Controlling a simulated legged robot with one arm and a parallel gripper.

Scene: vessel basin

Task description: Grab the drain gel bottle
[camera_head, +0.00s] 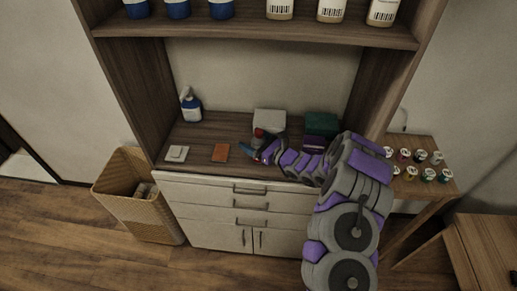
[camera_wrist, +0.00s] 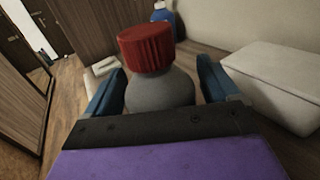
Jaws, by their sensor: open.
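A grey bottle with a ribbed red cap, which looks like the drain gel bottle (camera_wrist: 160,90), stands between the two blue fingers of my gripper (camera_wrist: 158,84) in the wrist view. The fingers are open, one on each side of its grey body; the left finger is very close to it, but I cannot tell if it touches. The lower part of the bottle is hidden behind the gripper's base. In the head view the bottle (camera_head: 259,133) is small on the cabinet counter, partly hidden by my gripper (camera_head: 254,149), which reaches in from the right.
On the counter (camera_head: 200,138) are a blue spray bottle (camera_head: 191,106), a white box (camera_head: 269,119), a green box (camera_head: 321,123), an orange item (camera_head: 220,153) and a pale item (camera_head: 177,153). A shelf (camera_head: 250,30) with bottles hangs above. A wicker basket (camera_head: 150,218) stands left.

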